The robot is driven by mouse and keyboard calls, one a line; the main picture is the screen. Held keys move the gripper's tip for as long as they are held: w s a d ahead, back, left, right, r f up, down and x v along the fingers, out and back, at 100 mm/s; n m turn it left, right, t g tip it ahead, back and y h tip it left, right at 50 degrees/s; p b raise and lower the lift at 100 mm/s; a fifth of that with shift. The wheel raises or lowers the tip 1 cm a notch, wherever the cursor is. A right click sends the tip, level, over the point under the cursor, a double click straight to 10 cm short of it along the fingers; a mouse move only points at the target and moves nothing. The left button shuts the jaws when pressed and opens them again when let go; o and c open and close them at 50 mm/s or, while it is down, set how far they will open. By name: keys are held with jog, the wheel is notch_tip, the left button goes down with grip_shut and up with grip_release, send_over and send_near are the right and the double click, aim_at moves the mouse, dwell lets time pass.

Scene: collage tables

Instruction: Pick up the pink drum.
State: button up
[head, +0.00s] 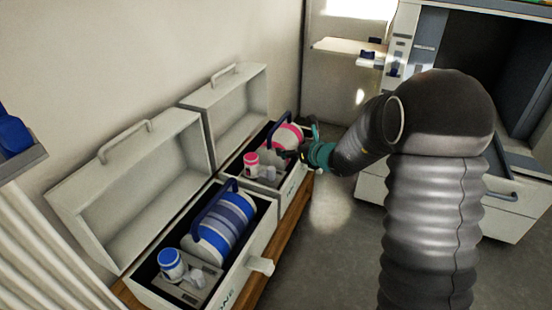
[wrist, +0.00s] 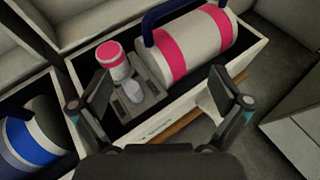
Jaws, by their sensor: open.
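The pink drum (head: 288,134) is a white cylinder with pink bands and a dark blue handle. It lies on its side in the far open case (head: 233,165), and it fills the upper middle of the wrist view (wrist: 197,46). A small pink-and-white bottle (wrist: 111,57) stands beside it in the same case, by a grey insert. My gripper (head: 283,154) is over the front part of that case. In the wrist view its fingers (wrist: 157,90) are spread wide with nothing between them, and the drum is beyond them. In the head view my gripper partly covers the case contents.
A nearer open case (head: 262,235) holds a blue-banded drum (head: 222,228) and a small blue bottle (head: 172,264). Raised lids (head: 128,190) stand along the wall side. A wooden bench edge (head: 292,226) runs under the cases. Open floor lies to the right, before a white drawer cabinet (head: 507,221).

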send_near(276, 145)
jog(key=w+a, duration=0.2)
jog(key=a, duration=0.1)
jog(key=shift+x, duration=2.5)
jog(key=shift+d+f, duration=0.1)
jog(key=shift+f, duration=0.05)
jog(key=shift+c, duration=0.3)
jog(key=shift+s, duration=0.1)
jog(key=c, duration=1.6)
grip_shut()
jog(key=shift+d, duration=0.1)
